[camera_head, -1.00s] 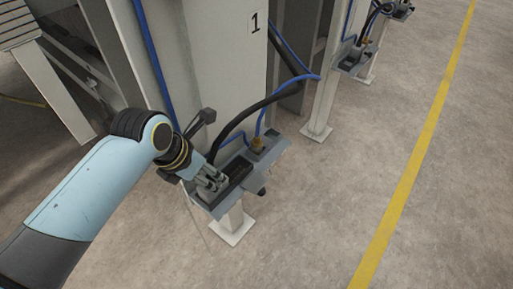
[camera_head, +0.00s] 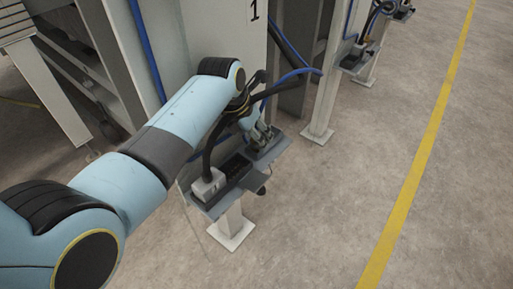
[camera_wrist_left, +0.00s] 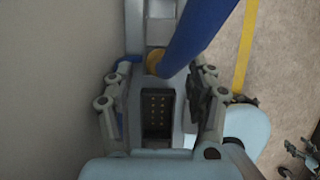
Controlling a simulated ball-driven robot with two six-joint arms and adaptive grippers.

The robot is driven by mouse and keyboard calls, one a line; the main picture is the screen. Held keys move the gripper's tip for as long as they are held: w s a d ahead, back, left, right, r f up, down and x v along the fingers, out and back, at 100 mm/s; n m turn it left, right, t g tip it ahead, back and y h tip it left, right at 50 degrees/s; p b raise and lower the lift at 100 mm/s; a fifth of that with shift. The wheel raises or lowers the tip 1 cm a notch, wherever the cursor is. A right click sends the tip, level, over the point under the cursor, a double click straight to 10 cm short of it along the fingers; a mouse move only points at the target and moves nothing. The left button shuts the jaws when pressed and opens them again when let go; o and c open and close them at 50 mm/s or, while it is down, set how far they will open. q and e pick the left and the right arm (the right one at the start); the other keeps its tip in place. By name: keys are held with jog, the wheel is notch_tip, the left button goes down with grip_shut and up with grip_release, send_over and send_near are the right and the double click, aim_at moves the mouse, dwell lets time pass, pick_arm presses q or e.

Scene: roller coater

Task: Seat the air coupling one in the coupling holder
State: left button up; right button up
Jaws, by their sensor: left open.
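The brass air coupling (camera_wrist_left: 154,61) shows in the left wrist view at the end of a thick blue hose (camera_wrist_left: 205,35). It is at the grey bracket (camera_head: 268,160) on the machine's post; I cannot tell how it sits there. My left gripper (camera_head: 264,138) is over the right part of the bracket and hides the coupling in the head view. In the wrist view its fingers (camera_wrist_left: 160,75) are spread, one on each side of the coupling area, with the coupling toward the fingertips. I cannot make out the coupling holder separately. My right gripper is not in view.
A grey connector (camera_head: 207,185) with a black cable stands on the bracket's left part. A dark socket with several pins (camera_wrist_left: 157,112) lies between my fingers' bases. A machine wall marked 1 (camera_head: 225,45) is close behind. The floor (camera_head: 330,210) on the right is clear.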

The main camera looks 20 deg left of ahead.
pick_arm(q)
jog(key=x, duration=0.2)
jog(key=shift+w+f+b, duration=0.15)
jog(key=shift+f+b, duration=0.2)
jog(key=shift+b, duration=0.05)
grip_shut()
